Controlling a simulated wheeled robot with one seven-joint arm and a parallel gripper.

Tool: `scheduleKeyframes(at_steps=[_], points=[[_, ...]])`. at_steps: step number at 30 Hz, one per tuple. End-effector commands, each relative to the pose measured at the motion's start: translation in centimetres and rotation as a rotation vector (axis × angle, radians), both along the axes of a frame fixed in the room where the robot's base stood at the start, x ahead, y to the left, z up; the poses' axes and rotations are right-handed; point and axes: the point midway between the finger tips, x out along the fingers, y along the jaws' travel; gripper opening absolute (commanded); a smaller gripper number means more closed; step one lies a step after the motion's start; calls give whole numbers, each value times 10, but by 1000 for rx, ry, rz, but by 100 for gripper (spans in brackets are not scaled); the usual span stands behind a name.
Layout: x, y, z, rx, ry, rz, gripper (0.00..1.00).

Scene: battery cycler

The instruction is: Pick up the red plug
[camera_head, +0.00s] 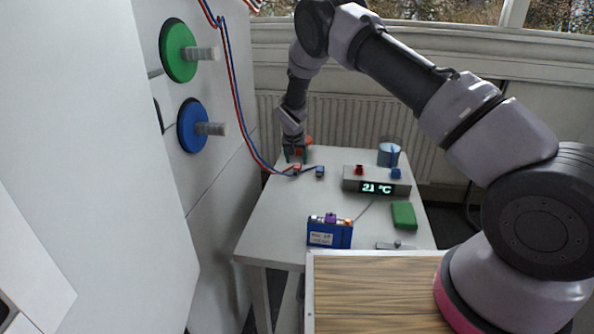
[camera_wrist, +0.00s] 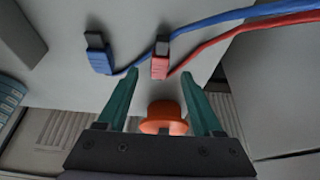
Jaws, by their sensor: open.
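The red plug (camera_head: 296,168) lies on the white table at its far left side, with its red cable running off to the left. In the wrist view the red plug (camera_wrist: 160,66) lies just ahead of and between the fingertips, with its dark tip pointing up in the picture. My gripper (camera_head: 297,155) is over the far left of the table, just behind the plug. Its two teal fingers (camera_wrist: 160,76) are apart and nothing is held between them. The blue plug (camera_head: 320,171) lies to the right of the red one; in the wrist view the blue plug (camera_wrist: 100,58) is to the left.
A grey display box (camera_head: 376,182) reading 21 °C, a blue cup (camera_head: 389,155), a green block (camera_head: 404,215) and a blue battery box (camera_head: 329,233) stand on the table. An orange knob-like part (camera_wrist: 163,117) sits between the finger bases. A white cabinet (camera_head: 95,150) rises at left.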

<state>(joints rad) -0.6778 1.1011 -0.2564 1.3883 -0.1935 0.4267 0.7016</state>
Motion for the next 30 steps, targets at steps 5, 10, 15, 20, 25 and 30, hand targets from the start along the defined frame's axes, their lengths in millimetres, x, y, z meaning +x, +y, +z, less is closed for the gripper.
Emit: scheduleKeyframes(at_steps=[5,10,15,20,25,30], points=[[9,-2,-27,-2,2,-1,68],[13,-2,-36,-1,0,0,68],[13,-2,-36,-1,0,0,68],[13,-2,-36,-1,0,0,10],[13,-2,-35,-1,0,0,0],[14,-2,-33,0,0,0,0]])
